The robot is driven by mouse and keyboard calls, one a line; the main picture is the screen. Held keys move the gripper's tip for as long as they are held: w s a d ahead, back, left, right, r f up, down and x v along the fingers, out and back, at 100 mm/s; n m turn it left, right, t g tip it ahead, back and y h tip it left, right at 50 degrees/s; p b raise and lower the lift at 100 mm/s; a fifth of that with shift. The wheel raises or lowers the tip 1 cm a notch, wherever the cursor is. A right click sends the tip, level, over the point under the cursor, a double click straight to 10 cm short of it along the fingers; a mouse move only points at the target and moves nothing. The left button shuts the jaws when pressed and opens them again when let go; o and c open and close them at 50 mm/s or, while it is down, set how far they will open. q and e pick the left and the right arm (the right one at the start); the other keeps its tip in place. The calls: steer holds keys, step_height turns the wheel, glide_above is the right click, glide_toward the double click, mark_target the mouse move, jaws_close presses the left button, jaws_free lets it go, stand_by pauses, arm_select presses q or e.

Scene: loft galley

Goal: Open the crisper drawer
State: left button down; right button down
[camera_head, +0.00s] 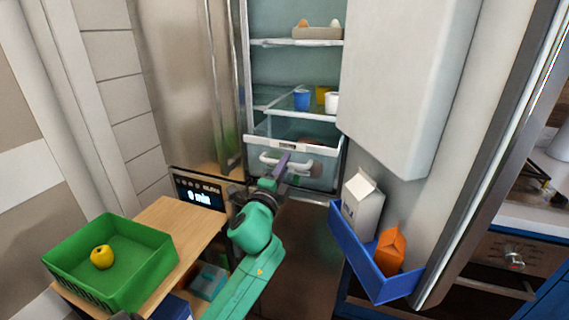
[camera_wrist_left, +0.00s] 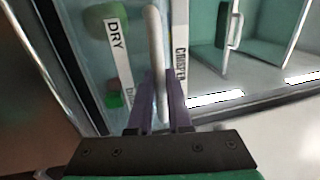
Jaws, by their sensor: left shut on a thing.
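The crisper drawer (camera_head: 325,168) is a clear bin low in the open fridge, with a pale label strip on its top rim and a white bar handle (camera_head: 305,167) across its front. My left gripper (camera_head: 283,160) reaches up to that handle. In the left wrist view, the purple fingers (camera_wrist_left: 162,105) are shut on the white handle (camera_wrist_left: 153,40), beside a "CRISPER" label (camera_wrist_left: 181,62). A "DRY" label (camera_wrist_left: 117,45) is on the other side of the handle. I cannot tell how far out the drawer stands. My right gripper is out of view.
The fridge door (camera_head: 405,90) stands open at right; its blue bin (camera_head: 348,258) holds a white carton (camera_head: 361,193) and an orange carton (camera_head: 391,250). Shelves above hold cups (camera_head: 301,99). A green crate (camera_head: 140,283) with a yellow fruit (camera_head: 102,257) sits on a wooden top at left.

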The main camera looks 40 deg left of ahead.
arm_select(q)
steer(key=shift+s, duration=0.3)
steer(key=shift+w, duration=0.1)
steer(key=c, duration=1.1)
jaws_free()
steer(key=shift+d, duration=0.1)
